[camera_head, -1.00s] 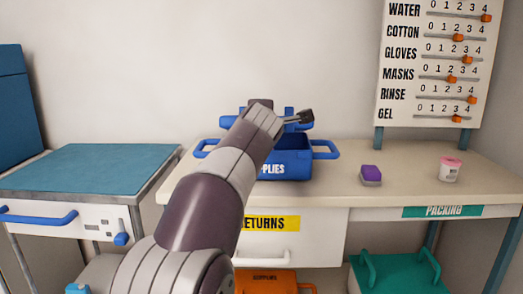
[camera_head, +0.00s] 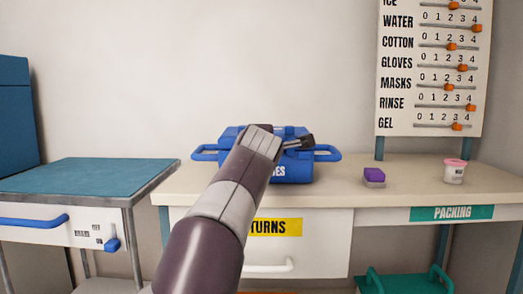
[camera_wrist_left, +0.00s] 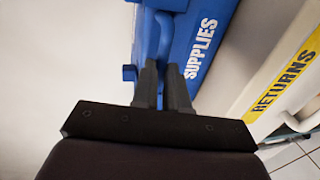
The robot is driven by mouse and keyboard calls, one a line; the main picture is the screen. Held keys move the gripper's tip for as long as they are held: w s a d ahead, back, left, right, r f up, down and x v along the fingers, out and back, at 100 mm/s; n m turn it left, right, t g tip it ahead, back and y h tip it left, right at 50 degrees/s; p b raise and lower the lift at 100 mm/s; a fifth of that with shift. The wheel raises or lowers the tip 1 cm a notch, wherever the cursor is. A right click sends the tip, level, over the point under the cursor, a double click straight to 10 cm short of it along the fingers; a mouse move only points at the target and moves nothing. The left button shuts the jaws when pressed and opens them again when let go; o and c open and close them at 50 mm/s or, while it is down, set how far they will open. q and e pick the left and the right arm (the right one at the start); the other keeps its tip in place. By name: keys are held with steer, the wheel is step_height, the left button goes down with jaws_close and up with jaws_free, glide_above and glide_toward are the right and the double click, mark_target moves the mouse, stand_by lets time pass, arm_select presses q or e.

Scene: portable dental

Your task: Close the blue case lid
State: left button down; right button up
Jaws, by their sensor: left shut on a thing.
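The blue case (camera_head: 297,170) stands on the bench, with blue side handles and white lettering on its front. Its blue lid (camera_head: 232,133) lies low over the top. My arm hides the middle, so I cannot tell whether the lid is fully seated. My left gripper (camera_head: 306,142) is at the top of the case, near the lid's front edge. In the left wrist view its dark fingers (camera_wrist_left: 163,75) are close together against the blue case (camera_wrist_left: 190,45) marked SUPPLIES. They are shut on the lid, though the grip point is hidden. My right gripper is out of view.
A purple-topped block (camera_head: 374,177) and a pink-lidded tub (camera_head: 454,171) stand right of the case on the bench (camera_head: 410,190). A teal-topped cart (camera_head: 85,180) is at the left. A slider board (camera_head: 430,70) rises behind at the right.

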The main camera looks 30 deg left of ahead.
arm_select(q)
steer(key=shift+w+a+f, duration=0.1)
steer(key=shift+w+f, duration=0.15)
steer(key=shift+f, duration=0.55)
steer(key=c, duration=1.2)
jaws_free()
steer(key=shift+o, duration=0.3)
steer(key=shift+w+a+f+g, duration=0.1)
steer(key=shift+w+g, duration=0.05)
steer(key=shift+g, duration=0.15)
steer(key=shift+r, duration=0.2)
steer(key=shift+s+d+r, duration=0.15)
steer(key=shift+s+d, duration=0.1)
steer(key=shift+s, duration=0.15)
steer(key=v, duration=1.2)
